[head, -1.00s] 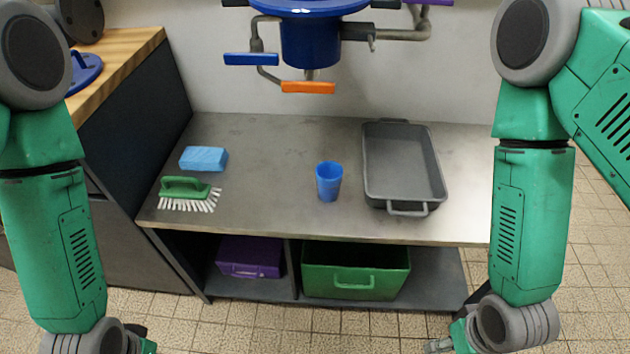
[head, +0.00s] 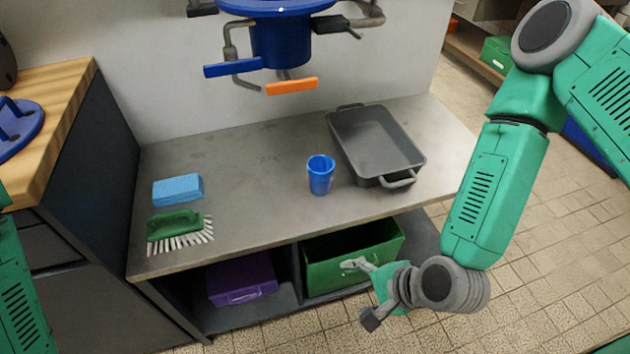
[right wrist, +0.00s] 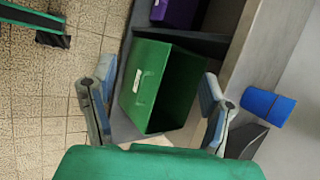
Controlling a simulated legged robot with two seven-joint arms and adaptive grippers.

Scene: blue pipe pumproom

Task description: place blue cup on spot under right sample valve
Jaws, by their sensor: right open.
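The blue cup (head: 320,175) stands upright on the grey metal table (head: 240,220), left of the grey tray. It also shows in the right wrist view (right wrist: 268,105) at the right. Above the table hangs a blue vessel (head: 280,42) with pipes, a blue handle (head: 232,70), an orange handle (head: 292,86) and a dark handle (head: 337,24) at its right. I cannot tell which is the right sample valve. My right gripper (head: 358,291) is open and empty, in front of the table and below its top, apart from the cup. My left gripper is out of view.
A grey tray (head: 375,143) stands right of the cup. A light blue sponge (head: 178,190) and a green brush (head: 176,226) lie at the left. Below are a purple box (head: 242,278) and a green box (head: 352,253). The table's middle is clear.

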